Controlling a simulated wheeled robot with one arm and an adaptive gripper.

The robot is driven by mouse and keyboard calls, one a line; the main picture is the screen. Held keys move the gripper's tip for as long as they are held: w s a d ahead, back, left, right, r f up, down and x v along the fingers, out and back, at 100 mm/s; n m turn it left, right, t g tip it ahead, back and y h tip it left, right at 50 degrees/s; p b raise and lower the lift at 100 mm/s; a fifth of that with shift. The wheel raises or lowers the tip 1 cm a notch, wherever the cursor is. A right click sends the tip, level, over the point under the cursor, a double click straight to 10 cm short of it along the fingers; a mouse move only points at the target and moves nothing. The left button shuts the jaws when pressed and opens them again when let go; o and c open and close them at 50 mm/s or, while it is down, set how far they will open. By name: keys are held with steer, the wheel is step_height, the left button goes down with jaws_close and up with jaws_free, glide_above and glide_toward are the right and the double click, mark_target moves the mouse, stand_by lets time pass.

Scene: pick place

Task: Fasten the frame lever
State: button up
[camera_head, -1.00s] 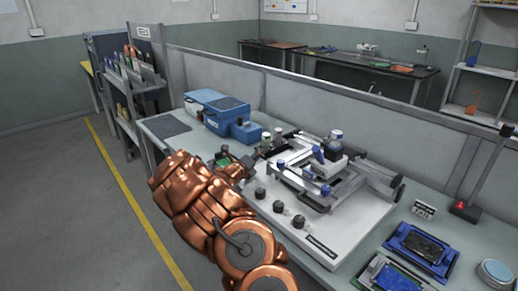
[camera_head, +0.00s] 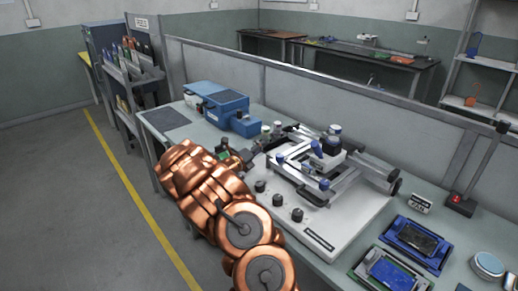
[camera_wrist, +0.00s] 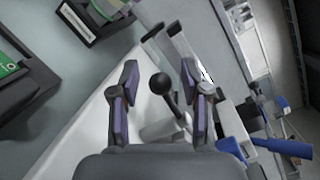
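A lever with a black ball knob (camera_wrist: 160,83) stands between the two fingers of my gripper (camera_wrist: 160,76) in the wrist view. The fingers are apart, with visible gaps on both sides of the knob. The knob looks like the end of a lever on the fixture, but I cannot tell for certain that it is the frame lever. In the head view the fixture is a white base (camera_head: 318,240) carrying a silver frame (camera_head: 345,183) with blue handles. My gripper (camera_head: 262,146) reaches the left end of this frame there; its fingertips are too small to read.
Dark knobs (camera_head: 278,200) line the base's front. Blue boxes (camera_head: 228,106) stand on the bench to the left. Blue trays with devices (camera_head: 412,243) lie at the right, near a round tin (camera_head: 487,265). A grey partition (camera_head: 330,112) runs behind the bench.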

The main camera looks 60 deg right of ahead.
steer(key=a, duration=0.8)
steer(key=w+a, duration=0.1)
steer(key=a, duration=0.3)
stand_by(0.7)
steer(key=s+a+r+m+g+y+p, duration=0.1)
steer(key=s+a+r+m+g+y, duration=0.2)
steer(key=s+a+r+m, duration=0.35)
steer(key=s+a+r+m+g+y, duration=0.2)
steer(key=s+a+r+m, duration=0.2)
steer(key=s+m, duration=0.55)
steer(key=s+a+f+m+t+y, duration=0.1)
steer(key=s+a+m+y, duration=0.2)
steer(key=a, duration=0.9)
steer(key=s+a+f+m+t+y+p, duration=0.1)
steer(key=s+a+m+y, duration=0.3)
steer(key=a, duration=0.8)
steer(key=s+a+f+m+t+y, duration=0.1)
steer(key=s+a+m+y, duration=0.3)
steer(key=a, duration=0.8)
steer(key=shift+s+f+m+t+y, duration=0.2)
steer(key=shift+m+t+y, duration=0.4)
steer(key=shift+t+y, duration=0.35)
steer(key=shift+c, duration=0.5)
